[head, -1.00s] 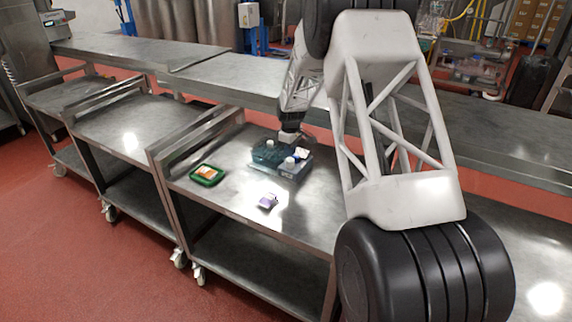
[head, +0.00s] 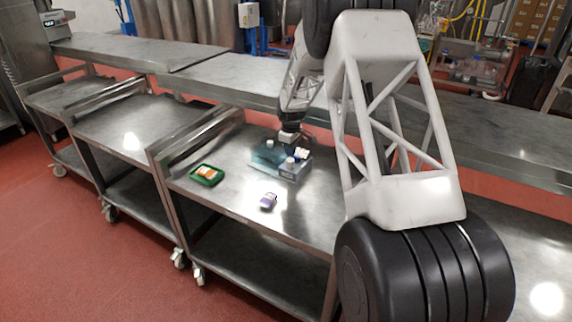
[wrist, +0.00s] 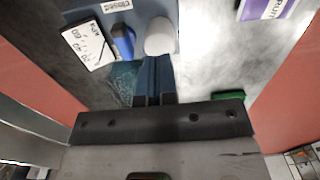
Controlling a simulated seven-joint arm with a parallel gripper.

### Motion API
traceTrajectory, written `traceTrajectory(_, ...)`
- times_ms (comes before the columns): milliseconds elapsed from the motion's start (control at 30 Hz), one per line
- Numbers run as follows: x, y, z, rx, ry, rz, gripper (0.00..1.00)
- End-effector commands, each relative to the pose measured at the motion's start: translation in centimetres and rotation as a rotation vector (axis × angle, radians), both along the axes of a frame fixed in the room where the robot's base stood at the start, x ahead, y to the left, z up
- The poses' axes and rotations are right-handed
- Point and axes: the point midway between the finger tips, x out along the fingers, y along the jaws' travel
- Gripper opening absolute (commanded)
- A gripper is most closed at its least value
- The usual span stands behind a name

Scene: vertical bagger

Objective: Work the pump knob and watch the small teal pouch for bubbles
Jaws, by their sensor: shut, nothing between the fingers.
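A blue-grey box (head: 293,172) stands on the metal cart, with a white round knob (head: 290,160) on top. The knob also shows in the wrist view (wrist: 160,36), just beyond my fingertips, beside a blue lever-like part (wrist: 123,42). My gripper (head: 288,139) is over the back of the box; in the wrist view its blue fingers (wrist: 155,72) are together and empty. Their tips look close to the knob; I cannot tell whether they touch it. A teal patch (wrist: 125,80) shows left of the fingers, partly hidden; whether it is the pouch, or holds bubbles, I cannot tell.
A purple-and-white item (head: 268,202) lies in front. A handwritten white card (wrist: 88,45) and a "closed" label (wrist: 117,5) are beside the knob.

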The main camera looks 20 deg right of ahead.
Motion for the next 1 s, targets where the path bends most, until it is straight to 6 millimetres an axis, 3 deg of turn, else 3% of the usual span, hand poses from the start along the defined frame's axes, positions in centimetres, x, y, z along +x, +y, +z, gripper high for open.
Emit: traceTrajectory(1000, 0.0, 0.0, -1.8, 0.0, 0.0, 0.0, 0.0)
